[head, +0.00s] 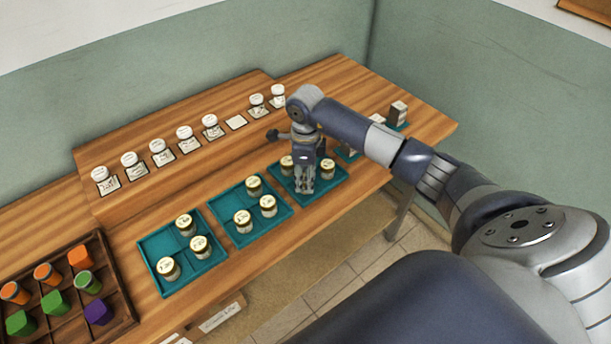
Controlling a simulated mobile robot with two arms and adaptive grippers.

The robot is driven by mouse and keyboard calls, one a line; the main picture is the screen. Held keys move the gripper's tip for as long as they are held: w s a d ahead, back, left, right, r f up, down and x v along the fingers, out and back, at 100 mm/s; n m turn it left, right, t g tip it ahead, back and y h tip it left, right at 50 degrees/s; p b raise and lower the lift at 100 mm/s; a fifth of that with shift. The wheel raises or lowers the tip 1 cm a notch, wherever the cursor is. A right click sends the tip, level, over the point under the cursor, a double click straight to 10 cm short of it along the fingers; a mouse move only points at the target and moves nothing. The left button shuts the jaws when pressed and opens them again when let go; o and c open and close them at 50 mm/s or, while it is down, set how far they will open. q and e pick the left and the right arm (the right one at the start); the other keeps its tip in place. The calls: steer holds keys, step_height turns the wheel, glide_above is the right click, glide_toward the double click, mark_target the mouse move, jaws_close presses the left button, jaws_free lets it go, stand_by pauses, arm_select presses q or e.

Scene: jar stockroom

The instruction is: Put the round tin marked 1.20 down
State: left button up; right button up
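My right gripper (304,190) points down over the right teal tray (335,186), at its near left part. Its fingers hide what is between or just behind them, so I cannot tell whether they hold a tin. Two round tins with pale lids show in that tray, one behind the gripper (287,163) and one to its right (327,168). More round tins stand in the middle teal tray (222,211) and the left teal tray (150,246). The lid marks are too small to read, so I cannot pick out 1.20. My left gripper is not in view.
A wooden crate (118,285) with coloured pieces is at lower left.

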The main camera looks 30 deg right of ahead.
mark_target(305, 177)
steer(key=shift+o, duration=1.4)
steer(key=shift+r+p, duration=0.3)
step_height(305, 177, up, 12)
steer(key=b, duration=0.4)
steer(key=shift+f, duration=0.15)
